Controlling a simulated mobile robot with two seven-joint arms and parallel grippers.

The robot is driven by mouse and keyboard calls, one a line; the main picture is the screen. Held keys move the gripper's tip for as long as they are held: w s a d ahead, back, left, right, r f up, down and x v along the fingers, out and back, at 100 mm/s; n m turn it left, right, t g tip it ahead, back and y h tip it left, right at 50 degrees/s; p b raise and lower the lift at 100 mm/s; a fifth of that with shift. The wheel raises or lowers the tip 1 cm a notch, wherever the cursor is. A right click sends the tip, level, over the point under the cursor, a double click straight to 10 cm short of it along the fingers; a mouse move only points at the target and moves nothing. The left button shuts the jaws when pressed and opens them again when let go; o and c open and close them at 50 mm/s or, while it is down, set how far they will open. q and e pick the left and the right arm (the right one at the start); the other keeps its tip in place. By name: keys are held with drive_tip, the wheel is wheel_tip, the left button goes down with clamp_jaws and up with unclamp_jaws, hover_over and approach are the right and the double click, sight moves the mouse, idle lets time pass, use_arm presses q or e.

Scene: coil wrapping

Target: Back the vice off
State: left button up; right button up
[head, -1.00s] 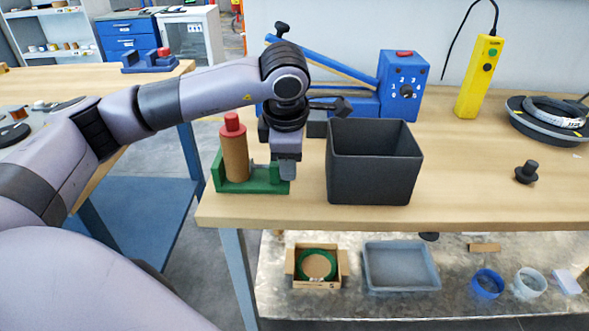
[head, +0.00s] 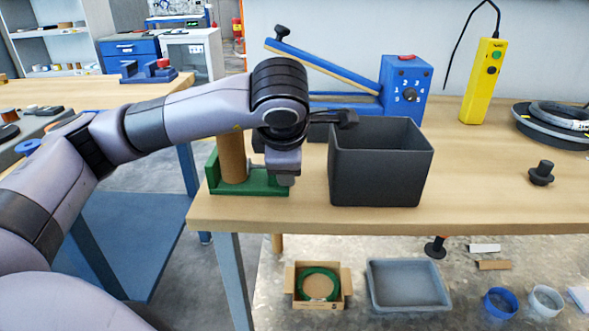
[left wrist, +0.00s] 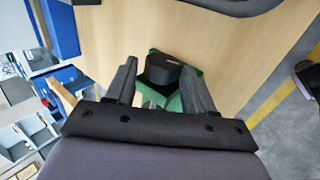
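The green vice (head: 250,188) sits near the front left corner of the bench with a brown cylinder (head: 232,160) upright in it. The cylinder's top is hidden behind my left arm. My left gripper (head: 285,178) points down at the right end of the vice. In the left wrist view my left gripper (left wrist: 158,88) has its fingers spread apart, with green vice parts and a dark round piece (left wrist: 164,72) showing between and beyond them. I cannot tell whether the fingers touch it. My right gripper is out of view.
A dark open bin (head: 380,185) stands close to the right of the gripper. Behind are a blue machine (head: 405,85) with a lever and a yellow control box (head: 482,80). A black knob (head: 541,172) stands at the right. Bench space between bin and knob is clear.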

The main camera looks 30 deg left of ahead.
use_arm(q)
drive_tip(key=g+p, duration=0.1)
drive_tip(key=p, duration=0.1)
drive_tip(key=g+h+p, duration=0.1)
drive_tip(key=p, duration=0.1)
drive_tip(key=shift+w+r+g+h, duration=0.25)
drive_tip(key=shift+r+g+h, duration=0.05)
drive_tip(key=shift+r, duration=0.1)
drive_tip(key=shift+a+f+p, duration=0.1)
drive_tip(key=shift+p, duration=0.35)
drive_tip(key=shift+f+g, duration=0.2)
drive_tip(key=shift+g, duration=0.1)
drive_tip(key=shift+h, duration=0.3)
drive_tip(key=g+p, duration=0.1)
drive_tip(key=p, duration=0.1)
drive_tip(key=g+h+p, duration=0.1)
drive_tip(key=p, duration=0.1)
drive_tip(key=shift+w+a+r, duration=0.15)
drive_tip(key=shift+w+r, duration=0.2)
drive_tip(key=shift+g+h+p, duration=0.3)
drive_tip(key=shift+g+p, duration=0.1)
drive_tip(key=shift+f, duration=0.3)
